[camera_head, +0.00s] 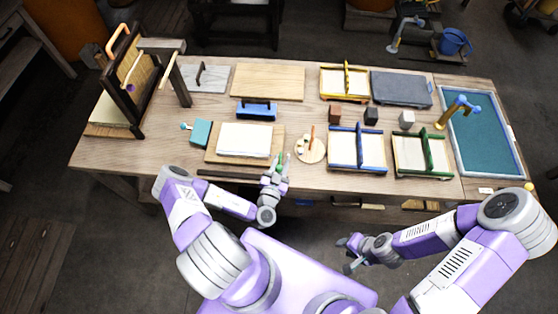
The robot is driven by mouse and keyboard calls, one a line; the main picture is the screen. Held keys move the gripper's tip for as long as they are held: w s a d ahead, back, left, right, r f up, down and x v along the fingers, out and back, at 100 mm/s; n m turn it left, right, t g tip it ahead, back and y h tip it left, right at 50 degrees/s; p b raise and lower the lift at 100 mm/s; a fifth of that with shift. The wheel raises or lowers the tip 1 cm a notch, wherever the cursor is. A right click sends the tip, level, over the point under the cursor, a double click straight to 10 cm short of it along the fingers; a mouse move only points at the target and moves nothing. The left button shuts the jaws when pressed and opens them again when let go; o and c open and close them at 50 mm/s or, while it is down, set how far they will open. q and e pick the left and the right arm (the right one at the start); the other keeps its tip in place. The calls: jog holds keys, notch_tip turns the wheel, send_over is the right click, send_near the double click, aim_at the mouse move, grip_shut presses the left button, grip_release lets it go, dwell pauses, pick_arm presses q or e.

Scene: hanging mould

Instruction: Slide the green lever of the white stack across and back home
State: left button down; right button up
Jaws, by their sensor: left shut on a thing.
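The white stack (244,140) lies flat on a wooden base board (213,157) at the front middle of the table. A small green lever (279,167) shows at the right front of the stack. My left gripper (277,168) is at the table's front edge, shut on the green lever, and its fingers hide part of it. How the lever joins the stack is too small to tell. My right gripper (343,255) is in front of the table, below its edge, away from the stack. Its fingers look spread, with nothing between them.
A round wooden disc with pegs (312,154) stands close right of my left gripper. A blue-framed tray (358,169) and a green-framed tray (422,174) lie further right. A teal block (201,133) and a blue-handled block (257,110) sit near the stack.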

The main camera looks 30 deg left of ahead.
pick_arm(q)
jog(key=shift+w+d+r, duration=0.15)
jog(key=shift+r, duration=0.1)
jog(key=c, duration=1)
grip_release()
jog(key=shift+d, duration=0.1)
jog(key=shift+o, duration=1.1)
jog(key=shift+f, duration=0.1)
jog(key=shift+s, duration=0.25)
jog(key=v, duration=0.7)
